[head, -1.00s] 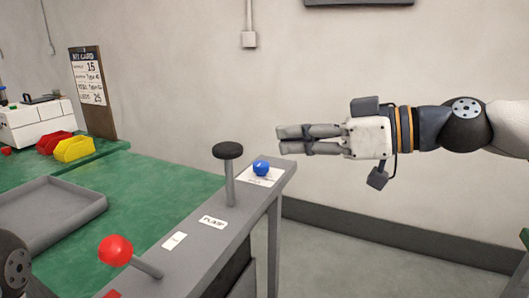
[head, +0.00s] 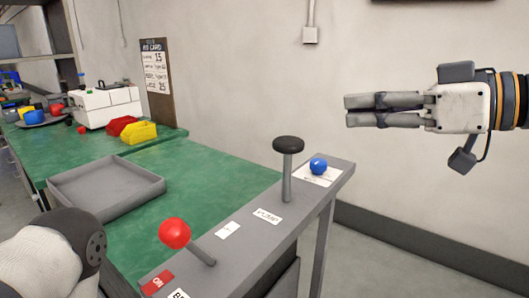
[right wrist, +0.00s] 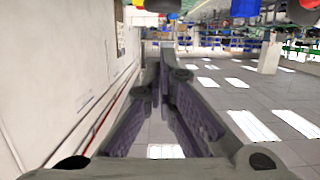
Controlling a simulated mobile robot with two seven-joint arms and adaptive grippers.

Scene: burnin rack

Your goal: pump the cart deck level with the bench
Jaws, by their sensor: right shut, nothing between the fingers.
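The pump handle (head: 287,165), a grey post with a black knob, stands upright on a grey rail (head: 235,255) beside a label reading PUMP. The green bench top (head: 200,195) lies left of the rail. A red-knobbed lever (head: 176,234) leans out of the same rail nearer to me. My right gripper (head: 348,111) is shut and empty, held in the air to the right of and above the pump handle, apart from it. It also shows in the right wrist view (right wrist: 158,62). Part of my left arm shows at lower left; its gripper is out of view.
A blue ball (head: 318,165) sits on a white card at the rail's far end. A grey tray (head: 105,190) lies on the green top. Red and yellow bins (head: 138,133) and a white box (head: 108,106) stand farther back. Floor right of the rail is clear.

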